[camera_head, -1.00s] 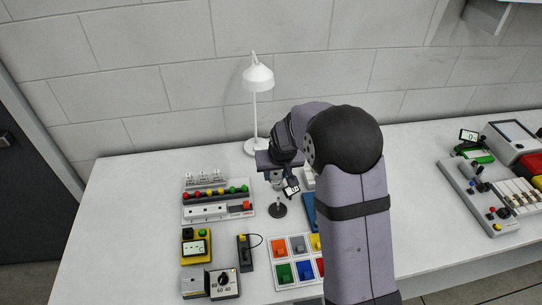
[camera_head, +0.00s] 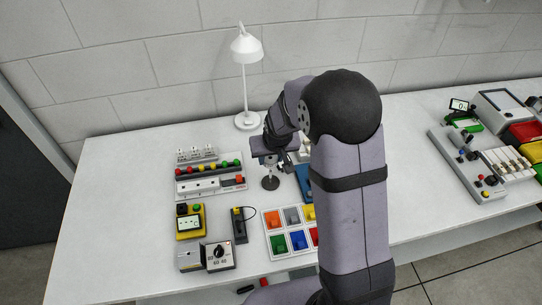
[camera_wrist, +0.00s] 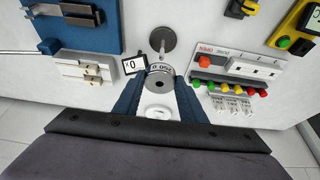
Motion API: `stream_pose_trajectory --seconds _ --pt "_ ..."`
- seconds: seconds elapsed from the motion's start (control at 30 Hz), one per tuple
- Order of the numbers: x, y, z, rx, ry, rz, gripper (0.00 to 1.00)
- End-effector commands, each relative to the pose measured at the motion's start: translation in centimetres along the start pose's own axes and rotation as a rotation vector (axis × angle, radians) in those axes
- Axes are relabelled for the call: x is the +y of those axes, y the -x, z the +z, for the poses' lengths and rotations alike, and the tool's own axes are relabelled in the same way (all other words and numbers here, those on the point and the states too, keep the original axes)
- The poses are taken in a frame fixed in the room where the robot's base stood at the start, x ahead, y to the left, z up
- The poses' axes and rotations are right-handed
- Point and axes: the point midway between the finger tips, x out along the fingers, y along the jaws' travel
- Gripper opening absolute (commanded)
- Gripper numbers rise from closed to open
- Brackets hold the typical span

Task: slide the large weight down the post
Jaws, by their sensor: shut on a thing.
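The large weight (camera_wrist: 160,69) is a grey round piece with dark printed marks. In the wrist view it sits between the tips of my gripper's blue fingers (camera_wrist: 159,80), which are shut on it. A pale round disc (camera_wrist: 157,112) shows between the fingers, nearer the wrist. The post's dark round base (camera_head: 270,183) stands on the table under my gripper (camera_head: 271,160); the base also shows just beyond the weight in the wrist view (camera_wrist: 163,38). The weight's height along the post is hard to tell.
A blue device (camera_wrist: 75,38) and a panel with coloured knobs (camera_head: 209,178) flank the post. A tray of coloured squares (camera_head: 291,228) and a yellow meter (camera_head: 190,221) are nearer the front. A white lamp (camera_head: 246,48) stands behind. Free table lies at the left.

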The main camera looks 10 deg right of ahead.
Motion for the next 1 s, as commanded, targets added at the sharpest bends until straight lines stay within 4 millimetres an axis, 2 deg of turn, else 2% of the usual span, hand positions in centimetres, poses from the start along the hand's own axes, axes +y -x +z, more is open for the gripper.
stream_pose_trajectory --seconds 0.1,0.4,1.0 --pt "0.0 -1.1 0.5 0.001 0.0 0.0 0.08" --pt "0.0 -3.0 1.2 0.0 0.0 0.0 0.08" --pt "0.0 -3.3 1.3 0.001 0.0 0.0 0.08"
